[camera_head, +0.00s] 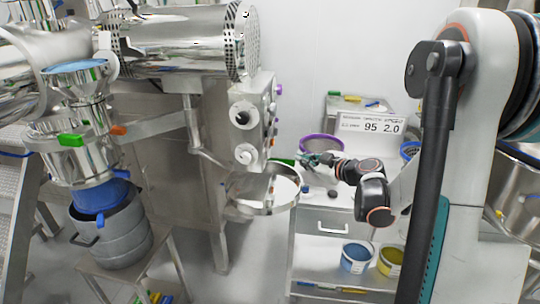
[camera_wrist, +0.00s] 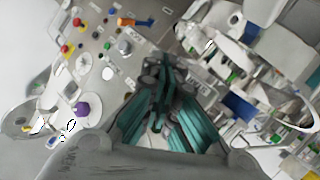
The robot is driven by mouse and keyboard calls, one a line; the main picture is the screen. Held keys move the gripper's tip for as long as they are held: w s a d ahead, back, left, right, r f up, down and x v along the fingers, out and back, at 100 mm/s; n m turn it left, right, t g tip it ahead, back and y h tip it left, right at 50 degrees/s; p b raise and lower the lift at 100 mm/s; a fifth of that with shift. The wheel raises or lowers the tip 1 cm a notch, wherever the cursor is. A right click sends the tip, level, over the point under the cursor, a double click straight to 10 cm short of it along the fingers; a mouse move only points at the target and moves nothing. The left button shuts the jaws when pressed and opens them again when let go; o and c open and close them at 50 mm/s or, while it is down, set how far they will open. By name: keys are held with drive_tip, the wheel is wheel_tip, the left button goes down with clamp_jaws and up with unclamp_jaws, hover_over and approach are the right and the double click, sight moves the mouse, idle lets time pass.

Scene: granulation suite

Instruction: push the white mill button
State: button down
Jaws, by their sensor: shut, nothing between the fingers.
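A steel control box (camera_head: 255,112) hangs below the perforated drum in the head view. Its front has a dark-centred round control (camera_head: 241,115) and a white round button (camera_head: 244,154) below it. My gripper (camera_head: 308,158) is to the right of the box, apart from it, with its fingers shut and empty. In the wrist view a tilted grey panel carries several coloured controls, including a white round one (camera_wrist: 83,65). My fingers (camera_wrist: 160,80) point along the right side of that panel. The labels are too small to read, so I cannot tell which white control is the mill button.
A round steel pan (camera_head: 270,190) sits below the box. A purple-rimmed bowl (camera_head: 321,142) is close behind my gripper. A display sign (camera_head: 384,126) stands on the cart (camera_head: 335,222). Blue (camera_head: 356,257) and yellow (camera_head: 390,261) tubs stand on its lower shelf.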

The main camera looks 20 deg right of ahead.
sight(268, 154)
drive_tip(key=shift+w+a, duration=0.65)
drive_tip(key=shift+a, duration=0.3)
drive_tip(key=shift+w+a, duration=0.6)
drive_tip(key=shift+a, duration=0.35)
drive_tip(key=shift+w+a, duration=0.65)
drive_tip(key=shift+a, duration=0.3)
drive_tip(key=shift+a, duration=0.1)
drive_tip(key=shift+w+a, duration=0.2)
drive_tip(key=shift+a, duration=0.1)
